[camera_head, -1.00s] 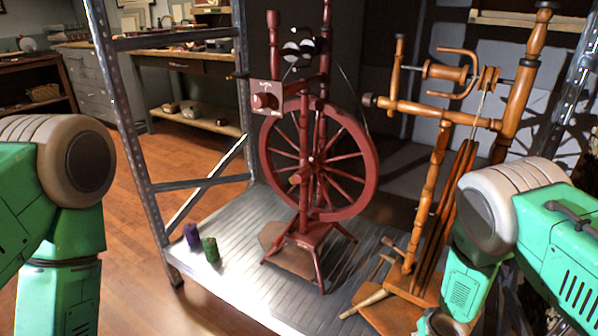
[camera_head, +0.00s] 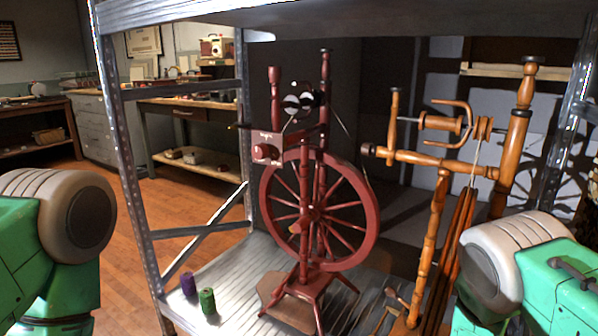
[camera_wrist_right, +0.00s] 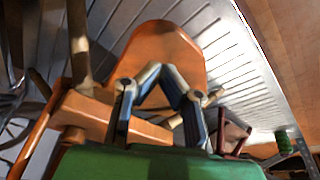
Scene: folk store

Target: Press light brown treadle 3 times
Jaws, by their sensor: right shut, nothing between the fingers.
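The light brown treadle (camera_wrist_right: 165,45) is a rounded wooden board at the foot of the light brown spinning wheel (camera_head: 432,215). It shows in the right wrist view; in the head view the lower picture edge and my right arm hide most of that wheel's foot. My right gripper (camera_wrist_right: 160,72) is shut and empty, its fingertips together in front of the treadle in the wrist view. I cannot tell whether they touch it. The right gripper is out of the head view. My left gripper is not in view; only part of its arm shows.
A dark red spinning wheel (camera_head: 312,210) stands left of the light brown one on a metal shelf (camera_head: 235,270). A purple spool (camera_head: 188,285) and a green spool (camera_head: 208,301) stand at its front left. Metal shelf posts (camera_head: 125,165) frame the space.

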